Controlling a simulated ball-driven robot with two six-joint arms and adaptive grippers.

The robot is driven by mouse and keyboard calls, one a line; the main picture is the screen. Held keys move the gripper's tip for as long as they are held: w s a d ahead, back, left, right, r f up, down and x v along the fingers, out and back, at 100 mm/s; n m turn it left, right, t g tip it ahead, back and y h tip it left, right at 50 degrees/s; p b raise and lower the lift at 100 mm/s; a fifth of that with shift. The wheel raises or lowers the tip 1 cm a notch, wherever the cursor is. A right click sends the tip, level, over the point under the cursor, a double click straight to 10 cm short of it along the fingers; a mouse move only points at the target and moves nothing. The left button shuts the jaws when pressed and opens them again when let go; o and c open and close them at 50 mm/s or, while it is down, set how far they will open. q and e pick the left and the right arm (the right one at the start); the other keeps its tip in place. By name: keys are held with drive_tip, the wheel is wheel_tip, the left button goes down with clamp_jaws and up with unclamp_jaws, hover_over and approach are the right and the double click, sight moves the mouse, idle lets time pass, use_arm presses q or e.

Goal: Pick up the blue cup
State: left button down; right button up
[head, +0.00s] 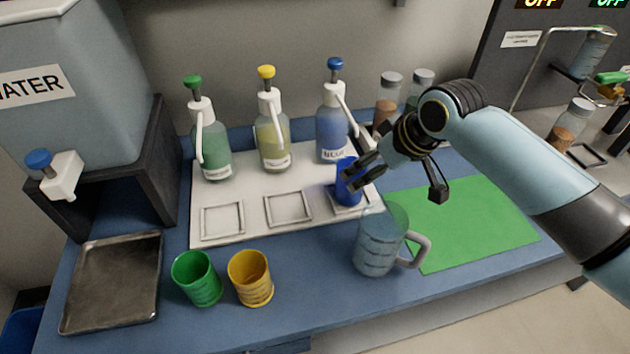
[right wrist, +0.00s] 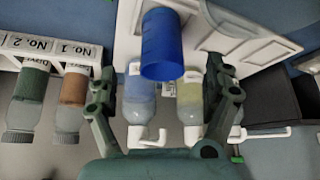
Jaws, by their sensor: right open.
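The blue cup (head: 348,184) stands on the white board (head: 240,236), on the right square marking in front of the blue pump bottle (head: 333,128). My right gripper (head: 360,172) is at the cup in the head view, its fingers partly covering the cup. In the right wrist view the blue cup (right wrist: 162,46) shows ahead, between the lines of the two spread fingers of my right gripper (right wrist: 166,75). The fingers are open, and I see no contact with the cup. My left gripper is not in view.
A clear jug (head: 378,240) stands close in front of the blue cup. A green cup (head: 197,278) and a yellow cup (head: 250,278) stand at the front, beside a metal tray (head: 112,282). A green mat (head: 475,222) lies to the right. Green and yellow pump bottles stand behind.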

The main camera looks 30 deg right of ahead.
sight(350, 182)
drive_tip(key=x, duration=0.3)
drive_tip(key=shift+f, duration=0.45)
drive_tip(key=shift+w+f, duration=0.25)
drive_tip(key=shift+f, duration=0.05)
drive_tip(key=x, duration=0.5)
drive_tip(key=shift+a, duration=0.15)
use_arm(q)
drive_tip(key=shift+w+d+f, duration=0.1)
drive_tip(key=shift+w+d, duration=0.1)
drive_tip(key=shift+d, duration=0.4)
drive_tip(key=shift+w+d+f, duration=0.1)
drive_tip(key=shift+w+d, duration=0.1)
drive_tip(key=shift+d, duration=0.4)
use_arm(e)
drive_tip(key=c, duration=1.5)
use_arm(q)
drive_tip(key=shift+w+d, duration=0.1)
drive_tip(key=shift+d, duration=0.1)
use_arm(e)
drive_tip(key=shift+r, duration=0.1)
